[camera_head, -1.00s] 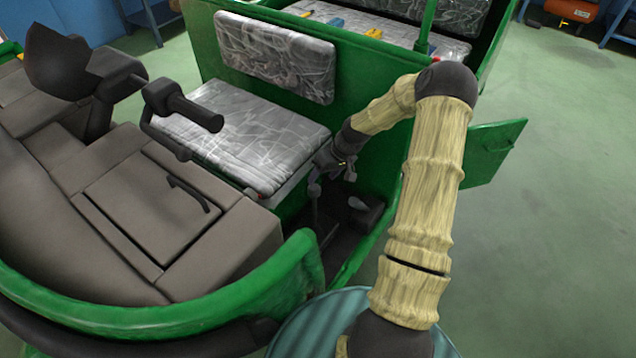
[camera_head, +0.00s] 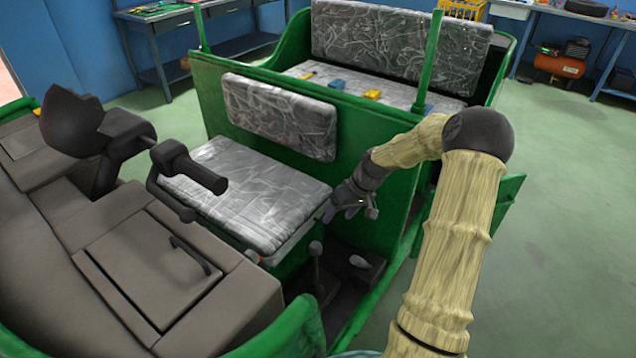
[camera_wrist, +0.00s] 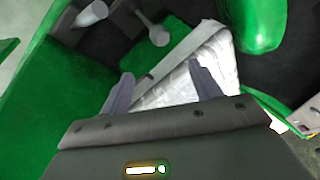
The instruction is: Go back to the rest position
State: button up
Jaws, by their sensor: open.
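My gripper (camera_head: 338,208) is beside the right edge of the front seat cushion (camera_head: 250,195), above the levers on the rickshaw floor. In the wrist view my gripper (camera_wrist: 162,85) shows two grey fingers spread apart with nothing between them. The silver seat cushion (camera_wrist: 182,75) shows beyond the fingers. I cannot tell whether the gripper touches the seat edge. My arm reaches in from the lower right, bent at the elbow.
A lever with a pale knob (camera_head: 316,248) and a pedal (camera_head: 360,262) are below the gripper. The handlebar grip (camera_head: 190,168) is left of the seat. The green partition (camera_head: 375,150) stands behind. Open floor (camera_head: 560,240) lies right.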

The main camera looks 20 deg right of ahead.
jog(key=s+a+r+m+h, duration=0.1)
jog(key=s+a+r, duration=0.35)
jog(key=s, duration=0.25)
jog(key=s+a+r+h, duration=0.2)
jog(key=s+a+r, duration=0.1)
jog(key=s+a, duration=0.3)
jog(key=s+a+r+m+h, duration=0.1)
jog(key=s+a+r, duration=0.3)
jog(key=s, duration=0.4)
notch_tip(320, 180, up, 14)
jog(key=p, duration=1.4)
jog(key=shift+w+a+p, duration=0.15)
jog(key=shift+w+p, duration=0.05)
jog(key=shift+p, duration=0.15)
dwell(0.5)
